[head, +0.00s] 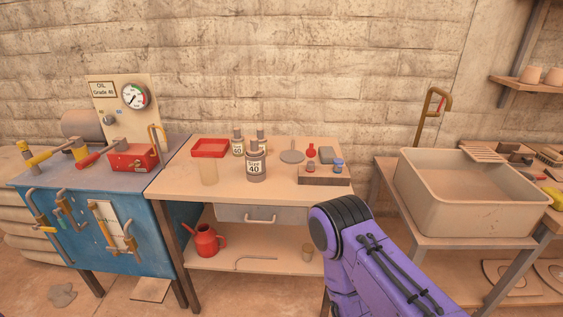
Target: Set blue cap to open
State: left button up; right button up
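A small jar with a blue cap (338,163) stands at the right end of a low brown holder (325,180) on the wooden workbench. The cap appears to sit on its jar; it is too small to tell how it is set. A similar jar with a red cap (310,164) stands just to its left in the same holder. My purple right arm rises from the lower right, in front of the bench's right end. Its fingers are not visible, and my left gripper is not in view.
Several grey bottles, including one marked 40 (256,166), and a red tray (210,147) stand left of the holder. A deep beige basin (470,195) stands to the right. The bench's front middle is clear.

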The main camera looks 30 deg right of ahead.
aim_at(339, 162)
jog(key=u, duration=0.4)
jog(key=i, duration=0.8)
jog(key=z, duration=0.7)
jog(key=i, duration=0.7)
jog(key=z, duration=0.8)
